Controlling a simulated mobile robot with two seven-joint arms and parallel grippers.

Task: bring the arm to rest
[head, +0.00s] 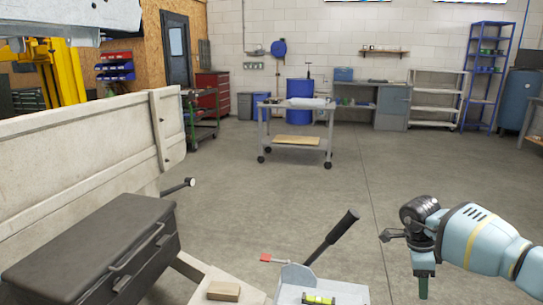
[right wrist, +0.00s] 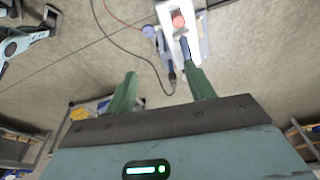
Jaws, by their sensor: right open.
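My right arm comes in from the right edge in the head view. Its right gripper (head: 424,288) hangs at the lower right over bare floor, fingers pointing down. In the right wrist view the two green fingers of the right gripper (right wrist: 162,86) stand apart with nothing held between them. My left gripper is in neither view.
A beige trailer panel (head: 75,155) and a black toolbox (head: 95,250) fill the left. A lever with a black grip (head: 336,232), a small level (head: 318,299) and a wood block (head: 223,291) are front centre. A wheeled cart (head: 295,131) stands farther back. Floor between is clear.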

